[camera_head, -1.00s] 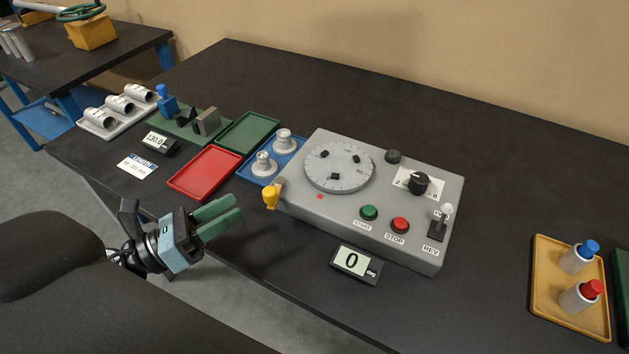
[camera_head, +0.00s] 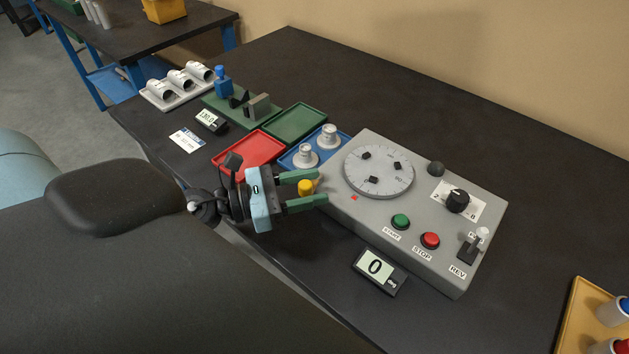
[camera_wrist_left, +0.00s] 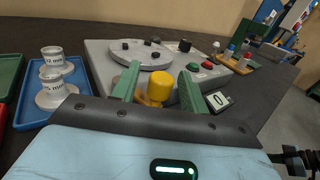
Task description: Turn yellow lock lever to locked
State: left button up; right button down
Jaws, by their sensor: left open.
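The yellow lock lever (camera_head: 306,187) is at the left end of the grey machine box (camera_head: 343,208). In the left wrist view its rounded yellow knob (camera_wrist_left: 159,86) stands between the two green fingers. My left gripper (camera_head: 309,190) is open, with one finger on each side of the lever; I cannot tell whether either finger touches it. The gripper hides the lever's lower part and mount. A small red mark (camera_head: 354,198) is on the box top near the lever. My right gripper is not in view.
The box carries a round dial (camera_head: 379,172), a green start button (camera_head: 400,222), a red stop button (camera_head: 430,240) and a black knob (camera_head: 457,201). A display reading 0 (camera_head: 379,268) stands in front. A blue tray (camera_head: 287,160) and red tray (camera_head: 236,152) lie beside the gripper.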

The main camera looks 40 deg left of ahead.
pick_arm(q)
jog(key=shift+x, duration=0.85)
jog(key=shift+c, duration=0.2)
grip_shut()
